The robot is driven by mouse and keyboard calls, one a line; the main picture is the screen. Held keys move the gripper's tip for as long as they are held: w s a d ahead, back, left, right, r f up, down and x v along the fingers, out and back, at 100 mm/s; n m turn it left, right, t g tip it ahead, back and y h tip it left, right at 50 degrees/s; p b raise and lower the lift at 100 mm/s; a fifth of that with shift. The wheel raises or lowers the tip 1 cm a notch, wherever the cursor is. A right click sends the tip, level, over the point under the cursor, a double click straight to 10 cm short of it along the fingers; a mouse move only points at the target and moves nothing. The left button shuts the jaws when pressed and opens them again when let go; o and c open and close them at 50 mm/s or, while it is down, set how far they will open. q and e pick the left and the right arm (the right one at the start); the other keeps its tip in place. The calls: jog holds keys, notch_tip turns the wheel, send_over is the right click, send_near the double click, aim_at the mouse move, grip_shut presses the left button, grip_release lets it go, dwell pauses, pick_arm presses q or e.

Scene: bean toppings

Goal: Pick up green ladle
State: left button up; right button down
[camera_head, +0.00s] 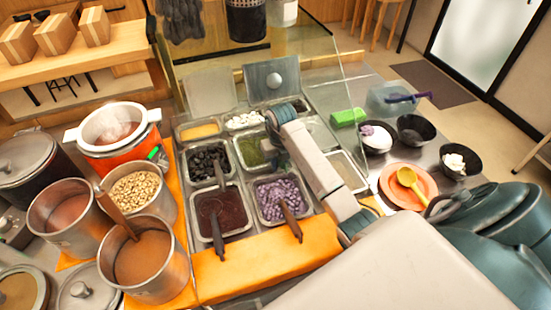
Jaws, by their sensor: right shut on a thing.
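My right arm reaches in from the lower right and its pale forearm lies over the topping trays. My right gripper (277,142) is at the right side of the tray of green topping (248,151), partly hidden by the forearm. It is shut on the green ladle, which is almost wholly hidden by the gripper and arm. I cannot tell whether the ladle's bowl is in the topping or raised. My left gripper is not in view.
Trays of dark beans (205,160), red paste (220,207) and purple cubes (278,197) have ladles in them. Several pots stand at the left, one with pale beans (138,190). A yellow ladle (407,178) lies on a pink plate (388,190) near dark bowls (411,131) at the right.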

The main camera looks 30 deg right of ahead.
notch_tip(320, 180, up, 5)
jog(key=shift+w+f+b, duration=0.1)
jog(key=shift+f+b, duration=0.1)
jog(key=shift+b, duration=0.35)
notch_tip(320, 180, up, 4)
jog(key=p, duration=0.4)
jog(key=shift+r+p, duration=0.6)
